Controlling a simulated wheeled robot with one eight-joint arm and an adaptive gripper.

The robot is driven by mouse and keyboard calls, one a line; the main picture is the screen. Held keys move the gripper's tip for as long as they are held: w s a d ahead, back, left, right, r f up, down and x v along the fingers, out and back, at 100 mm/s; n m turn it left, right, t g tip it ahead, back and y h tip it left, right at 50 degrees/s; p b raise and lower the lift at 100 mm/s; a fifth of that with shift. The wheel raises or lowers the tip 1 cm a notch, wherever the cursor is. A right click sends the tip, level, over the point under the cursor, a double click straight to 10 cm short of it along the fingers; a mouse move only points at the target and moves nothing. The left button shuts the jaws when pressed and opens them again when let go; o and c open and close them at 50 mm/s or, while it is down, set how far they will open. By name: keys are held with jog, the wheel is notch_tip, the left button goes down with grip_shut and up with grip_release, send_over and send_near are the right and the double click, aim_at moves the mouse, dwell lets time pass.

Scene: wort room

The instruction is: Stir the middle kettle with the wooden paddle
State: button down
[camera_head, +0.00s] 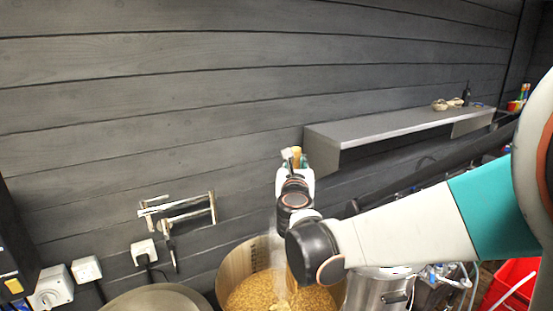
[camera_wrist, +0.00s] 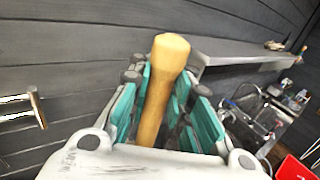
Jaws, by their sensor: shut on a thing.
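The wooden paddle's pale, rounded handle (camera_wrist: 168,62) stands up between the teal fingers of my gripper (camera_wrist: 160,105) in the wrist view, and the fingers are shut on it. In the head view the handle's top (camera_head: 297,152) shows just above my gripper (camera_head: 293,161). The middle kettle (camera_head: 236,268) is open and filled with yellowish grain mash. My gripper is above and behind this kettle in the picture. The paddle's lower part is hidden by my arm and a hazy pale patch, so I cannot tell whether it touches the mash.
A grey round kettle top (camera_head: 160,299) is at the lower left. A steel kettle (camera_head: 372,289) stands to the right, partly behind my arm. A metal shelf (camera_head: 395,129) juts from the dark plank wall. A wall rack (camera_head: 180,207), sockets (camera_head: 143,250) and a red crate (camera_head: 512,285) are nearby.

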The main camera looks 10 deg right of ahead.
notch_tip(320, 180, down, 33)
jog(key=b, duration=2.6)
jog(key=shift+s+r, duration=0.1)
